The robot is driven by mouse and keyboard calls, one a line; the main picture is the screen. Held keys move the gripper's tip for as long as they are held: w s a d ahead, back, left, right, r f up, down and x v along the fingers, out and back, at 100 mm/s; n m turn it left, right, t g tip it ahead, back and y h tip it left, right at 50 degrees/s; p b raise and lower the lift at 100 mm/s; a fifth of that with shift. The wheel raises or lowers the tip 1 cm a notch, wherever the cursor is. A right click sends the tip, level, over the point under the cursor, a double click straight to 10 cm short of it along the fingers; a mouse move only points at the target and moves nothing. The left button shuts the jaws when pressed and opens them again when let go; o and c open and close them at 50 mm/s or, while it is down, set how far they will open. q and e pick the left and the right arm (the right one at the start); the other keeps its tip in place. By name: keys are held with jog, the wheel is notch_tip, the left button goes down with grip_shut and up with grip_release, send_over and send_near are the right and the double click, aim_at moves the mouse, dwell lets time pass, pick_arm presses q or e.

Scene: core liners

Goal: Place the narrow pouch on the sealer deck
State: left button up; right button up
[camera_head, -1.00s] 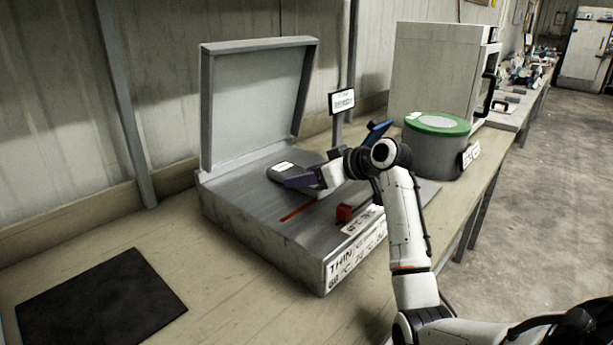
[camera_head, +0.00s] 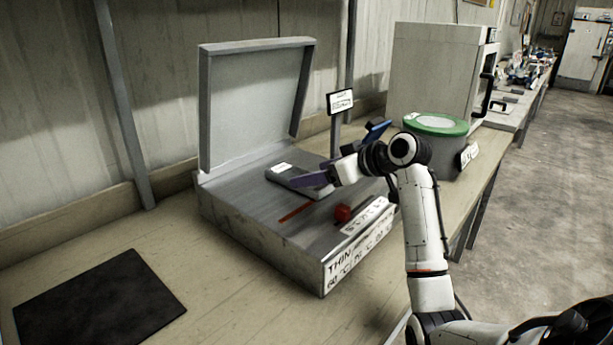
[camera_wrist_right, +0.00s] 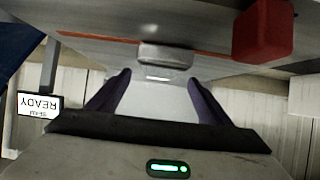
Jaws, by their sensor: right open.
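The narrow pouch, a flat grey packet with a white label (camera_head: 280,169), lies on the sealer deck (camera_head: 250,190). The deck is grey metal with a raised lid (camera_head: 255,105) behind it. My right gripper (camera_head: 307,181), with purple fingers, is at the pouch's near right side and hides part of it. In the right wrist view the fingers (camera_wrist_right: 158,80) are spread and empty, with the grey pouch (camera_wrist_right: 165,54) just beyond their tips. Whether a finger touches it I cannot tell. My left gripper is out of view.
A red knob (camera_head: 342,213) stands on the deck near its front, by a red line (camera_head: 295,212). A small sign (camera_head: 341,102) on a post reads READY. A green-lidded grey drum (camera_head: 436,145) stands at the right. A black mat (camera_head: 98,303) lies on open bench at the left.

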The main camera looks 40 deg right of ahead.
jog(key=v, duration=0.8)
